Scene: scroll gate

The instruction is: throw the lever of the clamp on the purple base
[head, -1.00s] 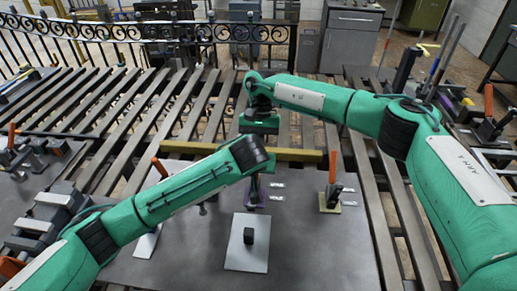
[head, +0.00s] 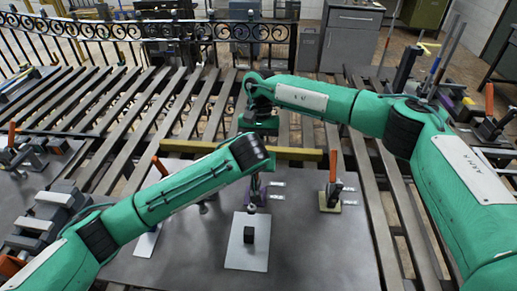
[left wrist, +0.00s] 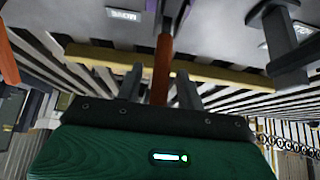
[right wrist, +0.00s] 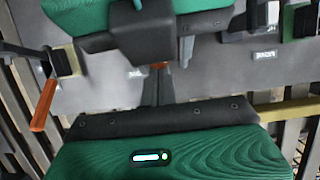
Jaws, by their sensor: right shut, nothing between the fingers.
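The clamp on the purple base (head: 254,197) stands on the grey table plate, partly hidden behind my left wrist in the head view. Its purple part shows at the top edge of the left wrist view (left wrist: 172,8). Its orange lever (left wrist: 162,68) runs between the two fingers of my left gripper (left wrist: 160,84), with gaps on both sides, so that gripper is open around it. My right gripper (right wrist: 159,90) is shut and empty, beyond the clamp. A bit of orange (right wrist: 159,66) shows just past its fingertips. In the head view the fingers of both grippers are hidden.
A clamp on an olive base (head: 330,204) with an upright orange lever stands to the right. Another orange lever (head: 160,168) is to the left. A yellow bar (head: 298,154) lies behind the clamps. A light plate with a black block (head: 249,236) is in front.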

